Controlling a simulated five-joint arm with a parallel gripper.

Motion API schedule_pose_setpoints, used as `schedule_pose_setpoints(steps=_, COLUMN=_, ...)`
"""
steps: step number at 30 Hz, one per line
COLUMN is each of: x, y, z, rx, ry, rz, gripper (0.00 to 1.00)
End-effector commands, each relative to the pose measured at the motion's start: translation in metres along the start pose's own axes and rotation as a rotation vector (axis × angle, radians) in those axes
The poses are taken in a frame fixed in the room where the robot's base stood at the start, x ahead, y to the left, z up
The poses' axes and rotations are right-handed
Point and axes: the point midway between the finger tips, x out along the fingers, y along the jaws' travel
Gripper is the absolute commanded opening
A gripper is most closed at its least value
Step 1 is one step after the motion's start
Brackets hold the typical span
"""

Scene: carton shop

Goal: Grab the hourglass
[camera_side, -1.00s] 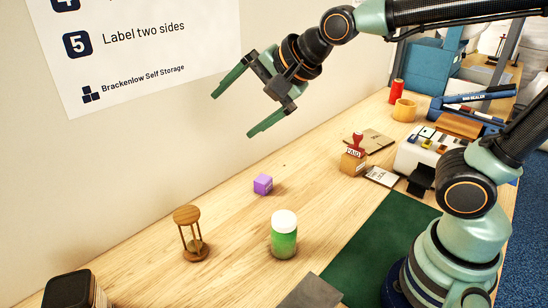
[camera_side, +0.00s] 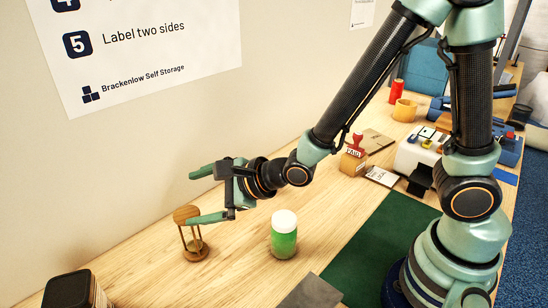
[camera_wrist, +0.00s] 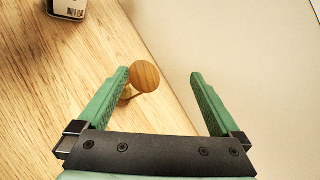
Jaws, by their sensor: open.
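The wooden hourglass (camera_side: 194,246) stands upright on the table at the lower left of the side view. In the wrist view its round top (camera_wrist: 144,76) shows between the fingers, close to the left one, which hides part of its lower body. My gripper (camera_side: 190,197) is open and empty, its fingers pointing left at about the height of the hourglass top. In the side view the nearer finger overlaps the top. In the wrist view my gripper (camera_wrist: 160,76) has a wide gap on the right side of the hourglass. I cannot tell whether the left finger touches it.
A green jar with a white lid (camera_side: 284,235) stands right of the hourglass. A dark-lidded container (camera_side: 70,290) is at the lower left; a labelled container also shows in the wrist view (camera_wrist: 68,9). The wall (camera_side: 140,165) runs close behind the hourglass.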

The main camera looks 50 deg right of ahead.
Motion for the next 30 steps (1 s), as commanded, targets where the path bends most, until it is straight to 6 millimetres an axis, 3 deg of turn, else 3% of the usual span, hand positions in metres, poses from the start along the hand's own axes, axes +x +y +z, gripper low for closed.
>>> schedule_pose_setpoints(steps=3, x=0.014, y=0.015, z=-0.021, rx=0.0, ry=0.006, rz=0.004, gripper=1.0)
schedule_pose_setpoints(steps=9, x=0.027, y=0.028, z=-0.037, rx=-0.001, ry=0.002, rz=0.001, gripper=1.0)
schedule_pose_setpoints(steps=23, x=0.056, y=0.03, z=-0.041, rx=-0.001, ry=-0.001, rz=-0.002, gripper=1.0)
schedule_pose_setpoints(steps=30, x=0.086, y=0.027, z=-0.041, rx=-0.001, ry=0.002, rz=-0.006, gripper=1.0)
